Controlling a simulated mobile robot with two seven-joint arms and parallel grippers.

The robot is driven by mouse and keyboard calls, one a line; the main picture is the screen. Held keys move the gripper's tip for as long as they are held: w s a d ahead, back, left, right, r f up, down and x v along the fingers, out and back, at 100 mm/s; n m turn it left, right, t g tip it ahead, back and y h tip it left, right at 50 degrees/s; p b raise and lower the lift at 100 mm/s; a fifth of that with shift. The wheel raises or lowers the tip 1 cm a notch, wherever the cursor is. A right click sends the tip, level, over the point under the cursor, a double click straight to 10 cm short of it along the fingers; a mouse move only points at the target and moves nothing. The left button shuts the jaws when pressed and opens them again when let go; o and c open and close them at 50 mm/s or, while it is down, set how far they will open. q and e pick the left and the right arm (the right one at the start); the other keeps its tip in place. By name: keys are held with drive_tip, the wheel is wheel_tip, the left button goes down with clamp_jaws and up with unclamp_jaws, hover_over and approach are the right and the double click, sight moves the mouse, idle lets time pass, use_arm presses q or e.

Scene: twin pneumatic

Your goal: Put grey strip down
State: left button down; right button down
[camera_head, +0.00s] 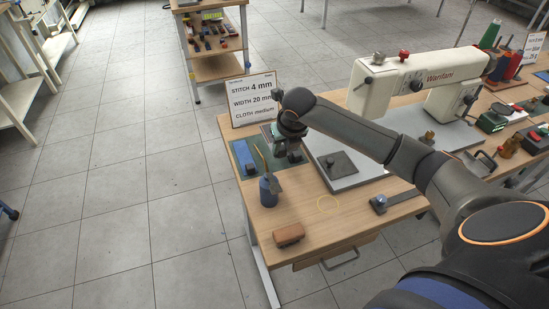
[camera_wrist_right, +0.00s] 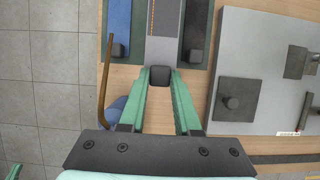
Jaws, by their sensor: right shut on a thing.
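My right gripper (camera_head: 288,152) is over the far left part of the workbench. In the right wrist view its green fingers (camera_wrist_right: 160,77) are shut on the black knob of the grey strip (camera_wrist_right: 164,22). The strip points away from the fingers, with orange marks along its left edge. It lies over or between a blue strip (camera_wrist_right: 119,25) and a dark strip (camera_wrist_right: 195,28) on a green mat (camera_wrist_right: 137,52). Whether it touches the mat cannot be told. In the head view the arm hides most of it; the blue strip (camera_head: 244,157) shows left of the gripper.
A sign card (camera_head: 254,99) stands behind. A steel plate (camera_head: 368,170) with a dark square is right. A brown block (camera_head: 289,235) and another strip with a knob (camera_head: 402,197) lie nearer. A sewing machine (camera_head: 415,80) stands behind.

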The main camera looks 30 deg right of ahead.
drive_tip(key=w+f, duration=0.4)
drive_tip(key=f, duration=0.1)
drive_tip(key=shift+b, duration=0.3)
drive_tip(key=shift+f, duration=1.55)
drive_tip(key=c, duration=0.6)
unclamp_jaws()
drive_tip(key=shift+r, duration=0.1)
drive_tip(key=p+v, duration=0.1)
drive_tip(key=v, duration=1.1)
drive_tip(key=shift+d, duration=0.1)
